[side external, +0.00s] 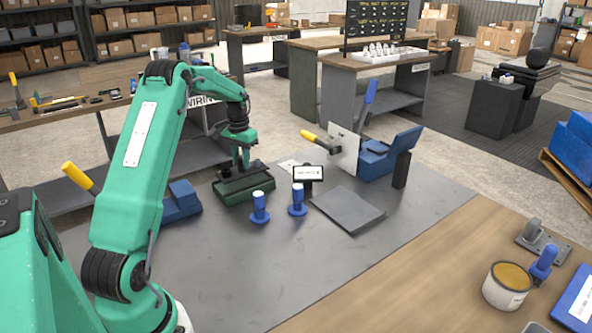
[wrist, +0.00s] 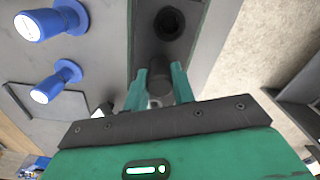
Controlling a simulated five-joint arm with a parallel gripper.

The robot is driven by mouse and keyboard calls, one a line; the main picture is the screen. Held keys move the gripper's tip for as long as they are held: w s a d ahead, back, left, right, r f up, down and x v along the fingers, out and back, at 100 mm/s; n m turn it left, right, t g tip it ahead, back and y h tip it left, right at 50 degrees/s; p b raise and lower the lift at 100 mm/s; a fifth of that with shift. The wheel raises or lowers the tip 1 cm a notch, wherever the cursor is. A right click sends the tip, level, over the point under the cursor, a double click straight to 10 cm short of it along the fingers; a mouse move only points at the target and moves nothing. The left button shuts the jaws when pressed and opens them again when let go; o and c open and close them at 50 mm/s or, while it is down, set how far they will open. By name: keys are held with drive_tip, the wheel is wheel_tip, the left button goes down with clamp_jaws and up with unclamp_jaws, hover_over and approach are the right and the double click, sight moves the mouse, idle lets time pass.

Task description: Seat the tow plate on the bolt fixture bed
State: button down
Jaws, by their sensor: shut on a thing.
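My gripper (side external: 241,163) points down over a green block with a dark top, which appears to be the bolt fixture bed (side external: 246,193). In the wrist view, my gripper (wrist: 159,88) has its green fingers shut around a short grey post. The post appears to belong to the dark tow plate (side external: 238,179), which lies over or just above the green bed. A round dark hole or boss (wrist: 170,22) shows beyond the fingers. The green edges of the bed run along both sides of the dark strip. I cannot tell whether the plate touches the bed fully.
Two blue-handled knobs (side external: 259,207) (side external: 298,200) stand right of the bed, near a small sign (side external: 308,174). A flat grey plate (side external: 348,208) lies farther right. A blue stand (side external: 388,155) is behind it. The grey mat in front is clear.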

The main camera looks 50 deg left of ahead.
sight(242, 171)
drive_tip(key=shift+f, duration=1.8)
idle(3.3)
drive_tip(key=c, duration=1.5)
unclamp_jaws()
drive_tip(key=shift+o, duration=0.2)
drive_tip(key=shift+r, duration=1.75)
